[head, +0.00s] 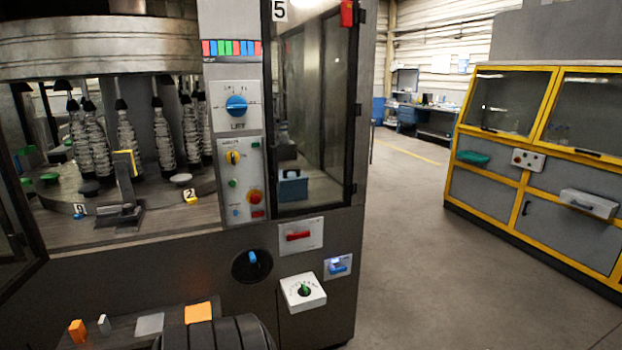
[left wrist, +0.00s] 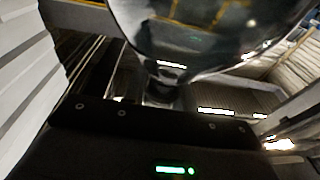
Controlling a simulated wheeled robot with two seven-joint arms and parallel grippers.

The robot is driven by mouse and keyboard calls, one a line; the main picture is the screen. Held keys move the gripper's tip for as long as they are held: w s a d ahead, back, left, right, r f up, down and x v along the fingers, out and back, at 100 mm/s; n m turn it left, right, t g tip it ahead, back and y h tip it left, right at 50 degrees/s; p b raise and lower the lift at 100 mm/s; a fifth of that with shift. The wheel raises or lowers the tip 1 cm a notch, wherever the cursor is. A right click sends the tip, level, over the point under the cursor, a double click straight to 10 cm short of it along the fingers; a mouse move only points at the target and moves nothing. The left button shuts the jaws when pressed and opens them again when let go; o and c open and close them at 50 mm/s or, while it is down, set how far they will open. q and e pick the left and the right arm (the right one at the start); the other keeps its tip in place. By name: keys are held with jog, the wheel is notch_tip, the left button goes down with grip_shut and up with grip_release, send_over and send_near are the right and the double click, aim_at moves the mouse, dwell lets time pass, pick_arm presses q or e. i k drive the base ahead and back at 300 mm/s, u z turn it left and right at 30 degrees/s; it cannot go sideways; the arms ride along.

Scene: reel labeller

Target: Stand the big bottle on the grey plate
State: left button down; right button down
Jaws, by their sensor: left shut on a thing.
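The big bottle (left wrist: 205,30) fills the top middle of the left wrist view, clear and glossy, cut off by the picture edge. It narrows toward my left gripper (left wrist: 160,98), which is shut on its narrow part. The fingertips are hard to make out in the dark. The grey plate (head: 149,325) appears to be the flat grey square on the low ledge at the bottom left of the head view. No bottle shows on its visible part. The held bottle and my left gripper are not recognisable in the head view. My right gripper is in neither view.
A dark ribbed shape covers the ledge's right part. Several clear bottles (head: 128,140) stand inside the machine above. Open floor (head: 420,240) lies right.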

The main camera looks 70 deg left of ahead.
aim_at(181, 177)
jog(key=u, duration=2.4)
jog(key=i, duration=1.1)
jog(key=u, duration=0.05)
